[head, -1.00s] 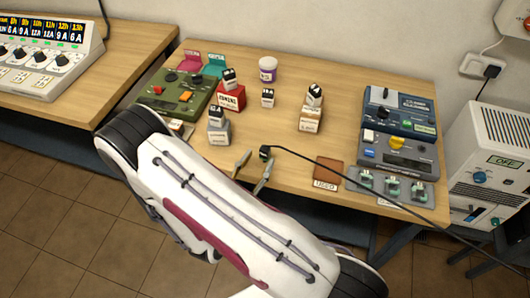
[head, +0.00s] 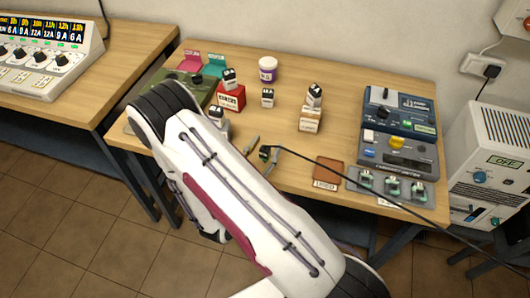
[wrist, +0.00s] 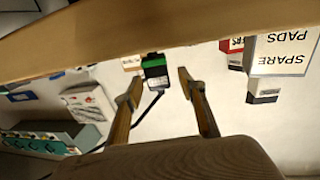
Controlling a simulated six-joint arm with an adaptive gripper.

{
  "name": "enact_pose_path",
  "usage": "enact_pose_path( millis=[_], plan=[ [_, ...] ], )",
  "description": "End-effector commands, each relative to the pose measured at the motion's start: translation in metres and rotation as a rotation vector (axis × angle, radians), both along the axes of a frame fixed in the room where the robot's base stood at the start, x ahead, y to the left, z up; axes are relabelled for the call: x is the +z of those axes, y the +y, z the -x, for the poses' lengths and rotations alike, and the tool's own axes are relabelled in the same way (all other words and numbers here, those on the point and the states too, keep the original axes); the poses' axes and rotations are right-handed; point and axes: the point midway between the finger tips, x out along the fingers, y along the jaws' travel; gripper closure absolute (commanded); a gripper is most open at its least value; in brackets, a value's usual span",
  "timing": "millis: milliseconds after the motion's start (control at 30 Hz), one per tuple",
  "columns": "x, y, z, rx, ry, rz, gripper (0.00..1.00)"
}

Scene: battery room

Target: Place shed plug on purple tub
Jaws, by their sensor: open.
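The shed plug (head: 265,152) is a small black plug with a cable, near the table's front edge. In the wrist view the plug (wrist: 155,72) has a green end and a pale label. My gripper (head: 262,150) is open, with one fingertip on each side of the plug. In the wrist view the fingers (wrist: 162,77) stand apart around it, with the left finger closer; I cannot tell whether either touches. The purple tub (head: 268,70), white-lidded with a purple band, stands upright at the back of the table.
The plug's black cable (head: 350,172) runs right across the table and over its edge. A brown pad (head: 329,170) lies to the plug's right. Small labelled boxes (head: 310,118) stand between plug and tub. Blue and grey devices (head: 398,112) fill the right side.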

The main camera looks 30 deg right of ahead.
Motion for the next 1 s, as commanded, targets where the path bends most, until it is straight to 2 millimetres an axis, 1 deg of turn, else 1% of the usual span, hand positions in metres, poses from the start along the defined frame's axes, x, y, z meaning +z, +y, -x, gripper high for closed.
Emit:
enact_pose_path(
  millis=[533, 567, 600, 700, 1000],
  plan=[
    [0.0001, -0.0008, -0.0007, 0.000, 0.000, 0.000, 0.60],
    [0.0001, -0.0008, -0.0007, 0.000, 0.000, 0.000, 0.68],
    [0.0001, -0.0008, -0.0007, 0.000, 0.000, 0.000, 0.78],
    [0.0001, -0.0008, -0.0006, 0.000, 0.000, 0.000, 1.00],
    [0.0002, -0.0008, -0.0006, 0.000, -0.001, 0.001, 1.00]
  ],
)
